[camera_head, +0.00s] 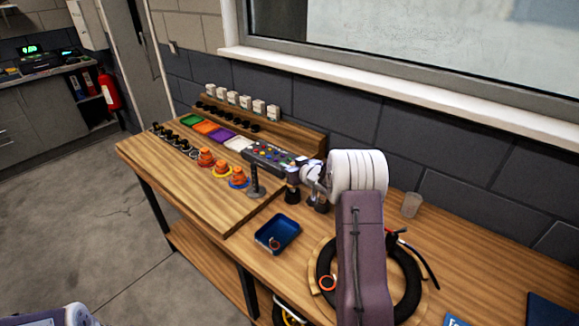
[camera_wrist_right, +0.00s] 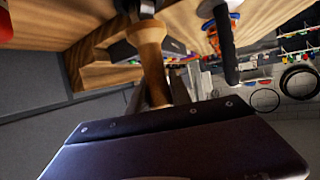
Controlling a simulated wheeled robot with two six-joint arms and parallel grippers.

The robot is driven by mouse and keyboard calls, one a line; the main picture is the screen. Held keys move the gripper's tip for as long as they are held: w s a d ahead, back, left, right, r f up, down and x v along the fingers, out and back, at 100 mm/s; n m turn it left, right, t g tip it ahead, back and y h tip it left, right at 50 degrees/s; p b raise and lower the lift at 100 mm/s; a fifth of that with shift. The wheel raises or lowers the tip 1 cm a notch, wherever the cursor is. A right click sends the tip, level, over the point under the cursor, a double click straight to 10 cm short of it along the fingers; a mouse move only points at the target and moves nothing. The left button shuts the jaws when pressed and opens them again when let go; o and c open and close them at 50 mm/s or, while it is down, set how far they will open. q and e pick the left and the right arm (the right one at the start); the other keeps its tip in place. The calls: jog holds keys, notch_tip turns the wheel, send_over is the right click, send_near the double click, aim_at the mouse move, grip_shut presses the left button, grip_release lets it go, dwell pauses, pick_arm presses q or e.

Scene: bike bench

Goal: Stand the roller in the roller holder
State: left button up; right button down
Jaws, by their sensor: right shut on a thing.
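My right gripper (camera_head: 310,193) is at the right end of the wooden board, below the white wrist. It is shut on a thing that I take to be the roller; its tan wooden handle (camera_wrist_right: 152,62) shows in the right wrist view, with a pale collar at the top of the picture. Small dark and tan pieces crowd around the jaws in the head view, and I cannot tell roller from fingers there. I cannot pick out the roller holder with certainty. A dark upright post (camera_head: 254,181) stands left of the gripper; it also shows in the wrist view (camera_wrist_right: 226,45). My left gripper is out of view.
Orange cones (camera_head: 221,170) on coloured rings stand left of the post. A button box (camera_head: 268,157) and coloured trays lie behind. A blue tray (camera_head: 278,234) with a small ring sits in front. A black tyre (camera_head: 408,281) lies at right, near a clear cup (camera_head: 411,205).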

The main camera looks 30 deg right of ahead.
jog(key=shift+f+b, duration=1)
jog(key=shift+f, duration=0.35)
jog(key=c, duration=1.1)
grip_release()
jog(key=shift+s, duration=0.1)
jog(key=v, duration=0.9)
